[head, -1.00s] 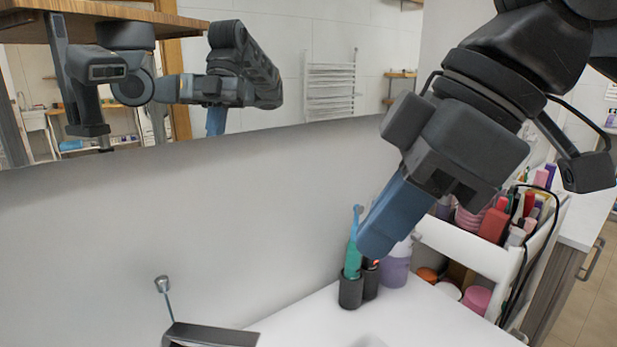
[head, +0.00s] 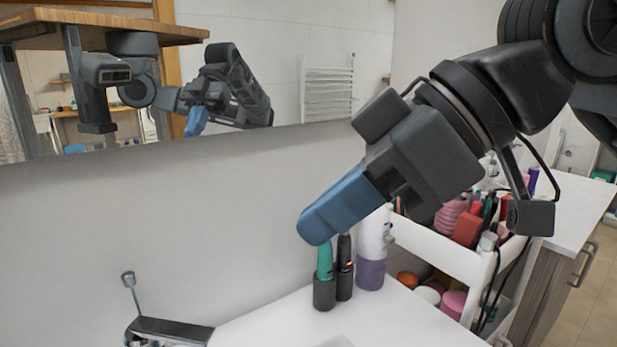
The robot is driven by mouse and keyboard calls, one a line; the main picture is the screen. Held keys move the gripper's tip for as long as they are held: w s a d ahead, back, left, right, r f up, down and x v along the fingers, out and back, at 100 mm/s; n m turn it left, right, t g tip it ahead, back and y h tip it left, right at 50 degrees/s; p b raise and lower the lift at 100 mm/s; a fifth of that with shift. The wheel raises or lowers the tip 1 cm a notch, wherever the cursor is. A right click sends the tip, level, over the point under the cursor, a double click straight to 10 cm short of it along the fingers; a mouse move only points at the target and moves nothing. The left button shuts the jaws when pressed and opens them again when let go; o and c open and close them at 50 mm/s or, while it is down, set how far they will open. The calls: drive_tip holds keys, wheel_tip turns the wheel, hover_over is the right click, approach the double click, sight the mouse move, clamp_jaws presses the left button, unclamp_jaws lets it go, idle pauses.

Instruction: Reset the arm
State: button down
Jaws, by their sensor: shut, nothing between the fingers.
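My gripper (head: 316,230) is in the head view, right of centre, pointing down and to the left. Its blue fingers are together with nothing between them. The fingertips are in front of and above a green-topped item (head: 325,262) in a dark cup (head: 324,293) at the back of the white counter (head: 270,325). They hide the top of that item. I cannot tell the exact gap between them in depth.
Beside the cup stand a dark tube (head: 344,270) and a white and purple bottle (head: 370,262). A white cart (head: 450,262) full of cosmetics is to the right. A metal faucet (head: 170,330) is at lower left. A mirror (head: 255,60) hangs on the wall behind.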

drive_tip(key=w+a+r+m+t+y, duration=0.4)
drive_tip(key=m+t+y, duration=0.15)
drive_tip(key=y, duration=0.25)
drive_tip(key=d+f+m+t+h, duration=0.4)
drive_tip(key=d+f+m+t, duration=0.3)
drive_tip(key=f+m+t, duration=0.3)
drive_tip(key=s+d+f+m+h, duration=0.1)
drive_tip(key=s+d+f+h, duration=0.2)
drive_tip(key=s+f, duration=0.3)
drive_tip(key=s+d+f+m+h, duration=0.2)
drive_tip(key=s+d+f+h, duration=0.2)
drive_tip(key=s+f+h, duration=0.1)
drive_tip(key=s+d+f+m+h, duration=0.2)
drive_tip(key=s+f, duration=0.4)
drive_tip(key=f, duration=0.3)
drive_tip(key=shift+s+d+f+h, duration=0.1)
drive_tip(key=shift+s+d+h, duration=0.1)
drive_tip(key=shift+d+h, duration=0.3)
drive_tip(key=shift+s+d+h, duration=0.2)
drive_tip(key=shift+d+h, duration=0.2)
drive_tip(key=shift+h, duration=0.2)
drive_tip(key=s+d+n+g, duration=0.1)
drive_tip(key=s+d+n, duration=0.1)
drive_tip(key=s, duration=0.5)
drive_tip(key=s+d+f+n+g, duration=0.1)
drive_tip(key=s+d, duration=0.3)
drive_tip(key=s, duration=0.4)
drive_tip(key=shift+s+f+n+h, duration=0.3)
drive_tip(key=shift+n+h, duration=0.1)
drive_tip(key=shift+n, duration=0.45)
